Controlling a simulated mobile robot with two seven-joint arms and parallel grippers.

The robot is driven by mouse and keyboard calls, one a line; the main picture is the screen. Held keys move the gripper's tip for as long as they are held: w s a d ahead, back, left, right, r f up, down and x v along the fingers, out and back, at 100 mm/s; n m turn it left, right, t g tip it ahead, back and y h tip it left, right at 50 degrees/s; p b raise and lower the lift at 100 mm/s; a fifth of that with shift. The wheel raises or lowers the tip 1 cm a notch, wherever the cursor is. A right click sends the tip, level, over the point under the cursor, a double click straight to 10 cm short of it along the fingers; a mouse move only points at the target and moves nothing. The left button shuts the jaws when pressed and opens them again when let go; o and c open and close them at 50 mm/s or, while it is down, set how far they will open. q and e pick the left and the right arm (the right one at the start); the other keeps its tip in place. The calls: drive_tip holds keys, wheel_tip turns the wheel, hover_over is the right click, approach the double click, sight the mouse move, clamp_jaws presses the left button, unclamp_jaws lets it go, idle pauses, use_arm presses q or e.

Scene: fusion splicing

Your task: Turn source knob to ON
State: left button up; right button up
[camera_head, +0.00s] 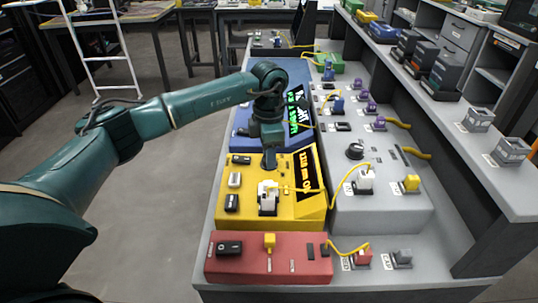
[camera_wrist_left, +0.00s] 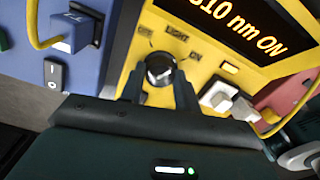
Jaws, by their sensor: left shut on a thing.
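The source knob (camera_wrist_left: 160,66) is a dark round knob with a shiny top on the yellow box (camera_head: 245,215). My left gripper (camera_wrist_left: 160,82) has one finger on each side of the knob and is shut on it. In the head view my left gripper (camera_head: 270,162) reaches down to the far part of the yellow box and hides the knob. The display (camera_wrist_left: 240,28) reads "310 nm ON", its left end cut off. Small labels, including "LIGHT" and "ON", stand around the knob. My right gripper is not in view.
A blue box (camera_head: 242,117) with a green-lit display stands beyond the yellow one. A red box (camera_head: 220,262) stands nearer. A grey box (camera_head: 350,210) with a black knob (camera_head: 355,150) stands to the right. Yellow cables (camera_head: 335,188) loop between boxes.

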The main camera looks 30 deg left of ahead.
use_arm(q)
drive_tip(key=shift+m, duration=1.2)
drive_tip(key=o, duration=1)
wheel_tip(320, 180, up, 13)
drive_tip(key=shift+r, duration=0.1)
